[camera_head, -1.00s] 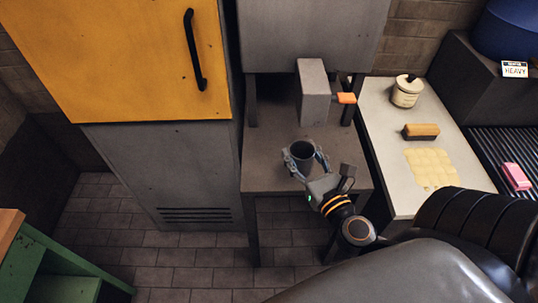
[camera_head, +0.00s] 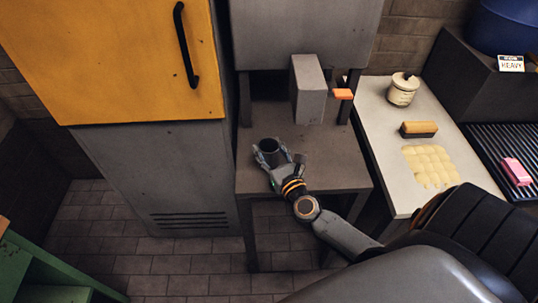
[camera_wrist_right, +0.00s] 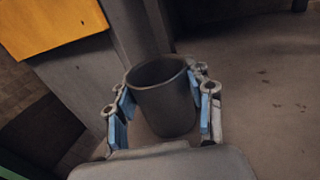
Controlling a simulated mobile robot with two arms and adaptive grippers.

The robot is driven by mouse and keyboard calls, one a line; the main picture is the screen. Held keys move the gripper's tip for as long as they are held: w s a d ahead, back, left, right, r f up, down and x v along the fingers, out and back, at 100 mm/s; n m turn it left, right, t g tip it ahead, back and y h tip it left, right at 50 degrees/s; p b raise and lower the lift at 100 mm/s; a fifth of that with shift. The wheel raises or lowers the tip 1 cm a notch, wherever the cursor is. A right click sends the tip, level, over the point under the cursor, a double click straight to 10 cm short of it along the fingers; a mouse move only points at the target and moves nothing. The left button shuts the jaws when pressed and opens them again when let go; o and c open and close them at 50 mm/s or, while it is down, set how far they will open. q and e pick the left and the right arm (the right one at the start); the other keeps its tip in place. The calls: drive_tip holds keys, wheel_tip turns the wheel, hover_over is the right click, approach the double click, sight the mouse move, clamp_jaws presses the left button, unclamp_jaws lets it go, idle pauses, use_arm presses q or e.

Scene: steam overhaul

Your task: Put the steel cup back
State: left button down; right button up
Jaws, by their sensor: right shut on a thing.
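The steel cup (camera_head: 269,146) is dark grey and upright, at the left side of the grey metal table (camera_head: 335,160). My right gripper (camera_head: 268,158) is shut around the cup's sides. In the right wrist view the cup (camera_wrist_right: 162,95) stands between the blue finger pads of the gripper (camera_wrist_right: 163,112), and its open, empty-looking mouth faces up. I cannot tell whether its base touches the table. My left gripper is not in view.
The yellow-doored cabinet (camera_head: 120,60) stands close on the left. A pale counter (camera_head: 385,115) on the right holds a jar (camera_head: 403,90) and a brush (camera_head: 418,130). The table's front right is clear.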

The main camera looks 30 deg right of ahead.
drive_tip(key=shift+f, duration=0.4)
drive_tip(key=shift+f, duration=0.1)
drive_tip(key=o, duration=1.4)
drive_tip(key=shift+s+a+b, duration=0.3)
drive_tip(key=shift+s+b, duration=0.15)
drive_tip(key=shift+s, duration=1.55)
drive_tip(key=shift+s+a+b, duration=0.3)
drive_tip(key=shift+s+b, duration=0.15)
drive_tip(key=shift+s, duration=1.5)
drive_tip(key=shift+s+a+b, duration=0.3)
drive_tip(key=shift+s+b, duration=0.15)
drive_tip(key=shift+s, duration=1.55)
